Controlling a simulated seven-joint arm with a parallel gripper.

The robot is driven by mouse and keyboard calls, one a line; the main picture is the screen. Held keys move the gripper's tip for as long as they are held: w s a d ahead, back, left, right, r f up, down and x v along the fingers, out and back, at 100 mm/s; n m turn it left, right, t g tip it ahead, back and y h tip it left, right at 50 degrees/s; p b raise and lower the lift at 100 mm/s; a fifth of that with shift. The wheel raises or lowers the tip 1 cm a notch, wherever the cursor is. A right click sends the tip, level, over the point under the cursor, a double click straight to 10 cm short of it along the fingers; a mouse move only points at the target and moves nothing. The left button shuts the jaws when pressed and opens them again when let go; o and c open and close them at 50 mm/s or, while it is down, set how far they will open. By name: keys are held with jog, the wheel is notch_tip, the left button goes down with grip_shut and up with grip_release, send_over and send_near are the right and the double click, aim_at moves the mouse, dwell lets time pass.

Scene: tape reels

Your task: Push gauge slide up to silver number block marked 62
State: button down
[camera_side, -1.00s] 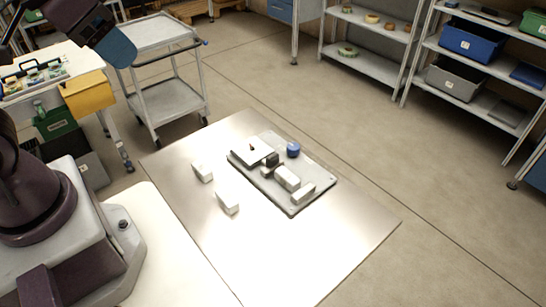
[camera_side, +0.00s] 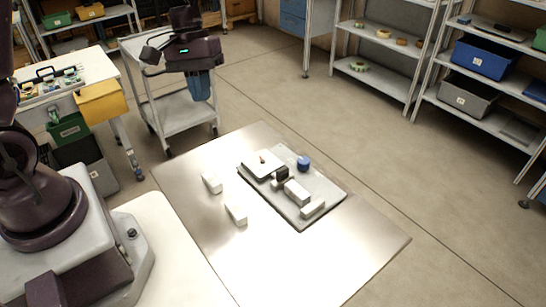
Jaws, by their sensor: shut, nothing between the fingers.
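The gauge (camera_side: 324,188) is a grey plate on the metal table. A pale square block (camera_side: 262,163) with a small reddish mark sits at its back left end. A small dark piece (camera_side: 281,173), perhaps the slide, sits mid-plate. Two pale blocks, one nearer the middle (camera_side: 297,191) and one near the front right end (camera_side: 313,207), stand beyond it. A blue round knob (camera_side: 304,163) is at the back edge. No number can be read, so I cannot tell which block is 62. My gripper (camera_side: 201,97), shut and empty, hangs above and behind the plate, apart from it.
Two loose pale blocks, (camera_side: 212,183) and (camera_side: 236,214), lie on the table (camera_side: 300,262) left of the plate. The table's front is clear. A grey cart (camera_side: 185,118) stands behind, and shelves (camera_side: 480,100) are at the back right.

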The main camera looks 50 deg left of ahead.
jog(key=w+a+f+n+h, duration=0.2)
jog(key=w+f+n+h, duration=0.15)
jog(key=f, duration=0.25)
jog(key=w+a+f+n+h, duration=0.2)
jog(key=w+f+n, duration=0.2)
jog(key=f, duration=0.3)
jog(key=n+t, duration=0.1)
jog(key=n, duration=0.2)
send_near(282, 177)
jog(key=shift+h, duration=0.35)
jog(key=f, duration=0.3)
jog(key=a+f, duration=0.1)
jog(key=f, duration=0.1)
jog(key=shift+w, duration=0.35)
jog(key=d, duration=0.3)
jog(key=shift+w, duration=0.1)
jog(key=shift+d, duration=0.4)
